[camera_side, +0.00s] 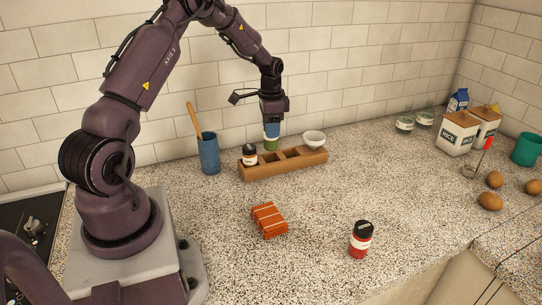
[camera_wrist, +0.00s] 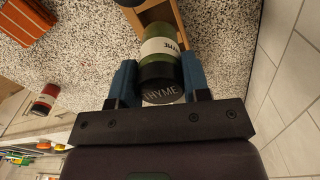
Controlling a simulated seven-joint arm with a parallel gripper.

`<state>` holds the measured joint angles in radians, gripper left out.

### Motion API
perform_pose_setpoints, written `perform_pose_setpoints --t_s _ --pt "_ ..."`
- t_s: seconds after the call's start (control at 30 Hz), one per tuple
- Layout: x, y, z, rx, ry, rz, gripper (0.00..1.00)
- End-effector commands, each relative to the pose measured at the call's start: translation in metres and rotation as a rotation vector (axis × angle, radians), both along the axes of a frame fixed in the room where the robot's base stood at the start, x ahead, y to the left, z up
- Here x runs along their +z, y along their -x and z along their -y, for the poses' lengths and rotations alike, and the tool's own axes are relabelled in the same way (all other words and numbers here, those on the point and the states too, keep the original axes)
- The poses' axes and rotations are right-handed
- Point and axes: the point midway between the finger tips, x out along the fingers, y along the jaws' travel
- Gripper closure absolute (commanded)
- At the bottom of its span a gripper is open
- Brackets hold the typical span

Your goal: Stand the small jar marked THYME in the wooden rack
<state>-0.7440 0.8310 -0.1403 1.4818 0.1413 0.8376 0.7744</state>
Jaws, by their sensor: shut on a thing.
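The THYME jar (camera_wrist: 160,48) has a black lid marked THYME, a white label and green contents. My gripper (camera_wrist: 158,76) is shut on it, with one blue finger on each side near the lid. In the side view the jar's green lower part (camera_side: 271,143) shows below my gripper (camera_side: 271,128), upright. The wooden rack (camera_side: 285,168) stands on the counter, and the jar is at its middle part. I cannot tell whether the jar's base is inside a compartment or just above it. Part of the rack (camera_wrist: 200,40) shows beside the jar in the wrist view.
Another black-lidded jar (camera_side: 249,155) stands in the rack's left end. A blue cup (camera_side: 209,155) with a wooden spoon stands left.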

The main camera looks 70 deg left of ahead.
Motion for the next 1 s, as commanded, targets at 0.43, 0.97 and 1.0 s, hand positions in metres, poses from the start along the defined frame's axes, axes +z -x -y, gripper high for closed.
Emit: perform_pose_setpoints --t_s 0.43,0.97,1.0 --pt "-0.061 0.001 0.001 -0.005 0.002 -0.002 0.81" --pt "-0.066 0.0 0.001 -0.005 0.0 0.0 0.31" --pt "-0.066 0.0 0.001 -0.005 0.0 0.0 0.31"
